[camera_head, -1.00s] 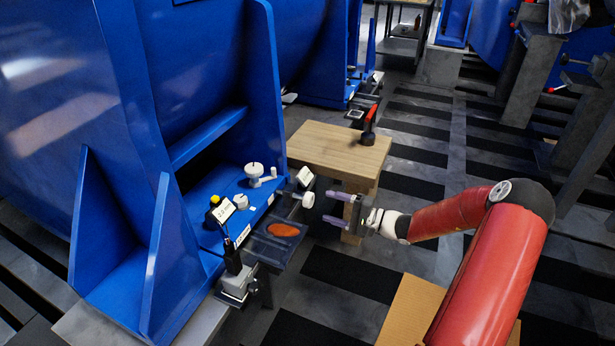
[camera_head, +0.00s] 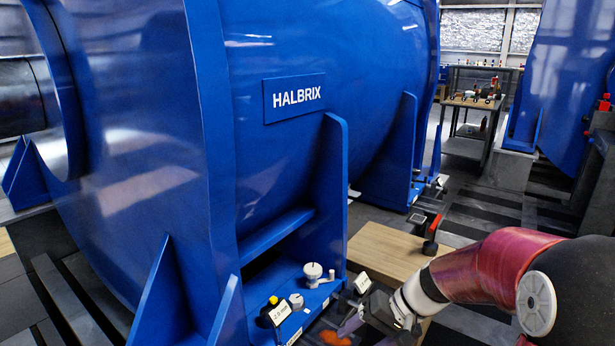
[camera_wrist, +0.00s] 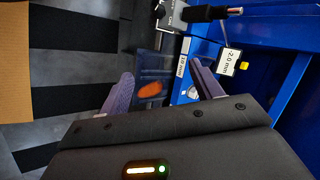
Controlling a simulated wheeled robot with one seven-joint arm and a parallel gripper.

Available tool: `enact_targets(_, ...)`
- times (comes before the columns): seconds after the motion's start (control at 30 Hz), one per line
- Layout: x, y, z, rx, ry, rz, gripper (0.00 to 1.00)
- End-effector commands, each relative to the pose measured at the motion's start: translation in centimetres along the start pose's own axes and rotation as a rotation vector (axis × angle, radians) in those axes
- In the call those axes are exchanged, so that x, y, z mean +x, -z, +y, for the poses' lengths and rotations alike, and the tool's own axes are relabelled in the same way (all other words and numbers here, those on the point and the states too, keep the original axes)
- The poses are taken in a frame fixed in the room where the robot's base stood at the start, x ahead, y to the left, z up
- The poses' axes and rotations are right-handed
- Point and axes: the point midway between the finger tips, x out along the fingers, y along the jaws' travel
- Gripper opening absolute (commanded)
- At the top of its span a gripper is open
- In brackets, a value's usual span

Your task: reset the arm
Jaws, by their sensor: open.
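My gripper (camera_head: 350,325) is at the bottom of the head view, low in front of the blue motor's foot, with my red arm reaching in from the right. In the wrist view its two purple fingers (camera_wrist: 160,88) stand wide apart with nothing between them. Beyond the fingers lies a dark tray (camera_wrist: 146,73) with an orange-brown oval piece (camera_wrist: 150,90) on it. The oval piece also shows partly at the bottom edge of the head view (camera_head: 335,338).
The large blue motor (camera_head: 300,60) marked HALBRIX fills the left and middle. A wooden table (camera_head: 385,250) stands behind my gripper. A cardboard-coloured surface (camera_wrist: 15,60) lies left in the wrist view.

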Motion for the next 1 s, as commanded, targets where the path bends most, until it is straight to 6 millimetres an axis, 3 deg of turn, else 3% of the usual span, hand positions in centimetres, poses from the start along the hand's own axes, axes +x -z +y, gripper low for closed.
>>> enact_targets(0.03,-1.6,-1.6,-1.3,-0.038,-0.074,0.013,0.65)
enact_targets(0.2,-5.7,-6.2,-3.1,-0.122,-0.289,0.082,0.65)
enact_targets(0.5,-12.9,-13.5,-4.6,-0.243,-0.535,0.305,0.65)
enact_targets(0.7,-15.4,-16.0,-4.4,-0.283,-0.588,0.42,0.65)
enact_targets(1.0,-15.9,-16.5,-4.2,-0.29,-0.599,0.447,0.65)
